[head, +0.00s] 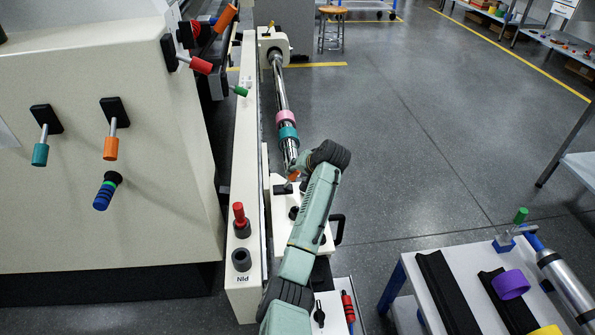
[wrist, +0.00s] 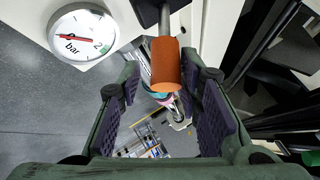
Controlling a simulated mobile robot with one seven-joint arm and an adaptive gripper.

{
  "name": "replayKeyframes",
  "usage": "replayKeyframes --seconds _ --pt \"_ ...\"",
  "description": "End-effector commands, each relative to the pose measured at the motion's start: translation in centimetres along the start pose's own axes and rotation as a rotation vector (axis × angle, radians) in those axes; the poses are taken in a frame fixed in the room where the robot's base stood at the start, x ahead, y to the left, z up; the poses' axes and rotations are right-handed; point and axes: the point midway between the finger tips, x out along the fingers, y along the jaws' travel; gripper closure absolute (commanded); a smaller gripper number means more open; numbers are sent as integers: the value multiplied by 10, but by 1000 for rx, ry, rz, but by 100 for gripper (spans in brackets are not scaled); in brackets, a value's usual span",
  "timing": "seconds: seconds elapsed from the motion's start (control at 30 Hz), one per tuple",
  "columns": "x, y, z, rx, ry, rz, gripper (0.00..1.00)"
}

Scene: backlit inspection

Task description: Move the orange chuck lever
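An orange chuck lever (wrist: 166,66) shows large in the wrist view, an orange cylindrical grip on a silver rod from a dark mount at the top edge. My gripper (wrist: 160,78) is open, with its purple-padded fingers on either side of the grip and visible gaps between. I cannot tell how deep the grip lies between them. In the head view my gripper (head: 297,168) is at the near end of the long silver bar, beside a small orange grip (head: 293,176) that my arm partly hides.
A pressure gauge (wrist: 82,36) is left of the lever in the wrist view. The silver bar (head: 281,90) carries pink and teal rings. Another orange lever (head: 110,146) is on the left cabinet. A white table (head: 425,252) stands at lower right. Floor right of the bar is clear.

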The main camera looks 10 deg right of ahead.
Motion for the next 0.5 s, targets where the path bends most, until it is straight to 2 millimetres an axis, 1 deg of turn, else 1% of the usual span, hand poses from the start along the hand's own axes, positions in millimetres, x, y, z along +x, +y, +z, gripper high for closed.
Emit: replayKeyframes --seconds 0.03,0.1,0.37,0.5 --pt "0 -1 0 -1 -1 -1 62" --pt "0 -1 0 -1 -1 -1 59" --pt "0 -2 1 -2 -2 -2 59" --pt "-9 -2 0 -2 0 -2 59"
